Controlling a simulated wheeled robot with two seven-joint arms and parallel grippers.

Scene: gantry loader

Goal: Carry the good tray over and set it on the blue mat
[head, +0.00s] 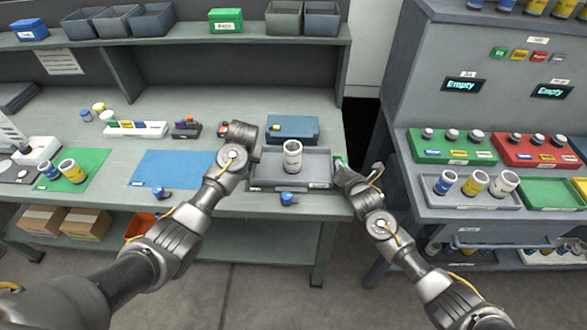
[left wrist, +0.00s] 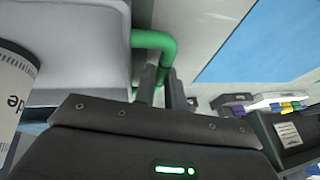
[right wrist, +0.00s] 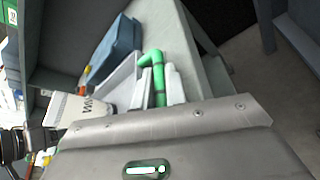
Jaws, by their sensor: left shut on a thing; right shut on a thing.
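A grey tray (head: 262,184) with green handles sits at the right end of the bench, bearing one white container (head: 292,156) that stands upright. My left gripper (head: 257,156) is at the tray's left side, shut on the green handle, which shows in the left wrist view (left wrist: 153,42). My right gripper (head: 342,166) is at the right side, shut on the other green handle, clear in the right wrist view (right wrist: 155,60). I cannot tell whether the tray touches the bench. The blue mat (head: 172,168) lies flat and empty to the left of the tray, beyond my left arm.
A blue box (head: 293,128) stands right behind the tray. A green mat (head: 85,160) with two containers is at the left. A small dark holder (head: 186,130) and a white rack (head: 136,130) sit behind the blue mat. A loaded rack (head: 470,180) stands right, across a gap.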

